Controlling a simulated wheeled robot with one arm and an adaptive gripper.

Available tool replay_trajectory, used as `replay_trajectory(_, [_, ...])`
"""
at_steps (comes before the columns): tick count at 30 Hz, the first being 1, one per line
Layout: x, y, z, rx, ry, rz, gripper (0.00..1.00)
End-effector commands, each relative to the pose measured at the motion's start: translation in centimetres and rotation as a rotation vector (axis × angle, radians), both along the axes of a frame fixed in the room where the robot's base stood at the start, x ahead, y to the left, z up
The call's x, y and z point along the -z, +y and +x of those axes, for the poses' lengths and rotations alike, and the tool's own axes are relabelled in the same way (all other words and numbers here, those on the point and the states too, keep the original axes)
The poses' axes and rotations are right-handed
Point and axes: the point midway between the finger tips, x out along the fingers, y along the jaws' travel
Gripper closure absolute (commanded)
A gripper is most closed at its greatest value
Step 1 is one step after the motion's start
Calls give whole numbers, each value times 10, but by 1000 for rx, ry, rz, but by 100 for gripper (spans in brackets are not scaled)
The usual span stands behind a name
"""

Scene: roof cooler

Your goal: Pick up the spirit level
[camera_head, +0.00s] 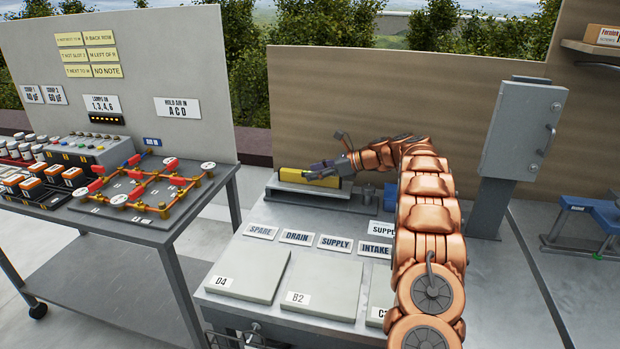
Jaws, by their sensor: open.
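The spirit level (296,175) is a yellow bar lying on a raised pale ledge at the back of the grey workbench, in the head view. My gripper (322,170) is at the right part of the level, reaching in from the right. Its fingers overlap the level in the picture. The fingers are small here, and I cannot tell whether they touch it. The gripper is open. My copper-coloured arm covers the right part of the bench.
Label plates (297,237) and grey panels (249,276) lie on the bench front. A small metal cylinder (368,191) stands right of the level. A cart (120,228) with pipes and valves is at left. A grey cabinet (522,130) stands at right.

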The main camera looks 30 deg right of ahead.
Motion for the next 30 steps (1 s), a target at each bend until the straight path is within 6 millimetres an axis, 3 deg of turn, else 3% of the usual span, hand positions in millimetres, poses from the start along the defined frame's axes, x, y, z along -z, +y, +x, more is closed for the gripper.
replay_trajectory(8, [0,0,1,2,-1,0,48])
replay_trajectory(23, [0,0,1,2,-1,-1,99])
replay_trajectory(30, [0,0,1,2,-1,0,100])
